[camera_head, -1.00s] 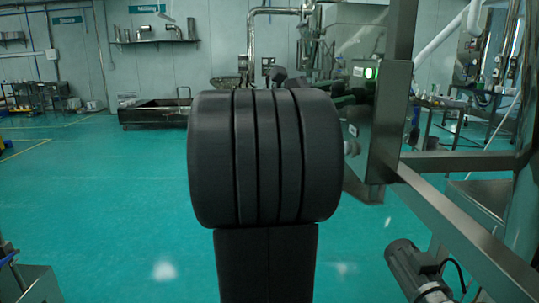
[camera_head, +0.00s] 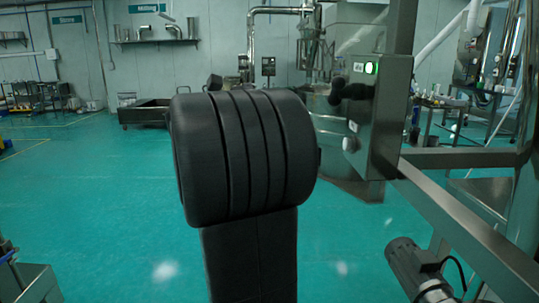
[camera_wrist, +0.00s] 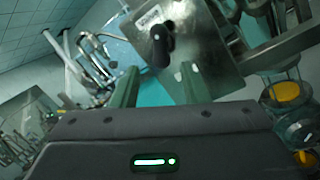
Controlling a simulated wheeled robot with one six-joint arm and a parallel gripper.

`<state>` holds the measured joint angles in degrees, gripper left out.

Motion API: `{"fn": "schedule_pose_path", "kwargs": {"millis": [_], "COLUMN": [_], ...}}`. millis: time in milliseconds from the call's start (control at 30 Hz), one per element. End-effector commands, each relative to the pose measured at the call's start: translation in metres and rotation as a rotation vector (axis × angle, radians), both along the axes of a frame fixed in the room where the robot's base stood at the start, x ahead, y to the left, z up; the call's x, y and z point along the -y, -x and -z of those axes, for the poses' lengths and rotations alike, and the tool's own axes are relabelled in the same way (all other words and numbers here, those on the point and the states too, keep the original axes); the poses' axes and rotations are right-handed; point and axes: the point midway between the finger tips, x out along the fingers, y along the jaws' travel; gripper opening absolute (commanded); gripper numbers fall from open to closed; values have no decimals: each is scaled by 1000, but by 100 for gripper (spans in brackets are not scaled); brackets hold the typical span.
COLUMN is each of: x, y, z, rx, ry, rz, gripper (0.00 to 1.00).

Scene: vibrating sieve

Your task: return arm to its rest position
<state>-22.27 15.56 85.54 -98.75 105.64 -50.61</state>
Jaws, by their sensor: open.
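My arm's dark rounded link fills the middle of the head view and hides what lies behind it. My gripper (camera_wrist: 160,70) shows in the wrist view with its two green fingers apart and nothing between them. A steel control box (camera_head: 388,125) with a lit green button (camera_head: 371,68) and a black knob (camera_head: 356,90) stands right of my arm in the head view. The box also shows in the wrist view (camera_wrist: 205,60), tilted, with its black knob (camera_wrist: 161,45) beyond the fingers. The fingers are not visible in the head view.
A steel frame beam (camera_head: 455,215) runs along the right, with a motor (camera_head: 415,268) below it. A dark low trough (camera_head: 145,112) stands at the back left. The green floor (camera_head: 90,200) left of my arm is mostly clear.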

Motion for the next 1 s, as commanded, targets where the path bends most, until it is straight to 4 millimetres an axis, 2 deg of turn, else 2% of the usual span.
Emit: {"fn": "schedule_pose_path", "kwargs": {"millis": [133,200,900,967,1000], "x": [-23,-7,107,117,116], "y": [3,2,-15,-16,-16], "z": [5,1,-23,-25,-28], "rx": [-1,1,1,0,-38], "ry": [0,-1,0,0,2], "rz": [-4,4,4,4,0], "gripper": [41,41,41,41,41]}}
